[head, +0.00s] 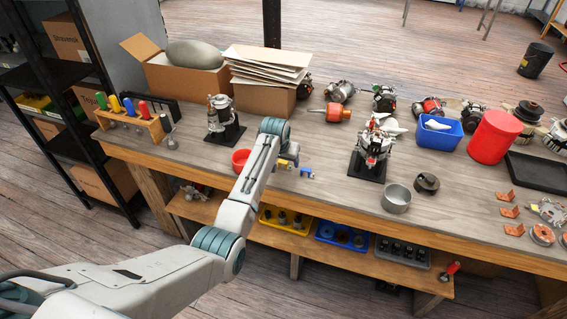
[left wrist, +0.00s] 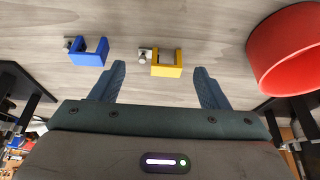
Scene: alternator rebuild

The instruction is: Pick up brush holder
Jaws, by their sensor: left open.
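Two small U-shaped parts lie on the wooden bench, one yellow (left wrist: 166,70) and one blue (left wrist: 89,52). Each has a small silvery piece at one side. I cannot tell which one the task calls the brush holder. In the left wrist view my left gripper (left wrist: 159,72) is open and empty, its two dark fingers apart. The yellow part shows between the fingertips, a little beyond them; the blue part is beyond the left finger. In the head view the blue part (head: 307,172) lies right of my left wrist, which hides much of the gripper.
A red bowl (left wrist: 290,50) stands near the yellow part, also in the head view (head: 240,158). Two black-based stands hold alternator assemblies (head: 222,122) (head: 372,145) on either side. A metal bowl (head: 396,198) is farther right.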

